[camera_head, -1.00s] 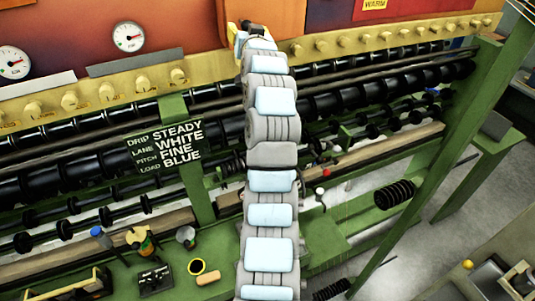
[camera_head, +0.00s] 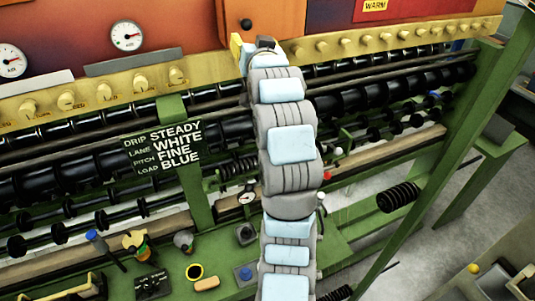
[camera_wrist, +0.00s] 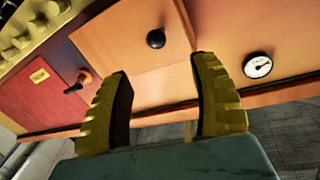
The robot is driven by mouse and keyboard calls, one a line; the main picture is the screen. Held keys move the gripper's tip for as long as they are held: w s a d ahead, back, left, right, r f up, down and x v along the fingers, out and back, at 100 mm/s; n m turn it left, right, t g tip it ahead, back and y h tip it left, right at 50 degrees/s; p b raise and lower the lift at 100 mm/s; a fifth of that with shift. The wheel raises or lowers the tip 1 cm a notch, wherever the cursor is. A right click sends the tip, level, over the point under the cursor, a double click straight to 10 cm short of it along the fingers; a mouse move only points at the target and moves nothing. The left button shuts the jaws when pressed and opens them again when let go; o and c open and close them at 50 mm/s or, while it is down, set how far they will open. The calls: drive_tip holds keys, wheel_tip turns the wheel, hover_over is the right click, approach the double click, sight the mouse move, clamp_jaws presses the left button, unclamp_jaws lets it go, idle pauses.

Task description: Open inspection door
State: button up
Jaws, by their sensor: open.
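An orange door panel (camera_head: 285,18) with a round black knob (camera_head: 246,24) is at the top of the head view. In the wrist view the orange panel (camera_wrist: 125,55) looks closed, and its black knob (camera_wrist: 156,38) stands out from it. My gripper (camera_wrist: 164,66) has its two yellow fingers spread, with nothing between them. The knob appears beyond the fingertips, between them and a little higher in the picture. In the head view my gripper (camera_head: 252,44) shows just below the knob, partly hidden by my arm.
A yellow rail with several knobs (camera_head: 345,42) runs below the panels. A red panel with a WARM label (camera_head: 376,6) lies right of the door; a dark handle (camera_wrist: 78,82) shows in the wrist view. Dark rollers and a green bench (camera_head: 215,262) with small items lie below.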

drive_tip(key=s+d+f+m+t+h+p, duration=0.1)
drive_tip(key=s+f+t+h+p, duration=0.3)
drive_tip(key=s+f+t, duration=0.5)
drive_tip(key=shift+s+d+f+m+t+h+p, duration=0.35)
drive_tip(key=shift+s+f+m+p, duration=0.4)
drive_tip(key=shift+s+f, duration=3.55)
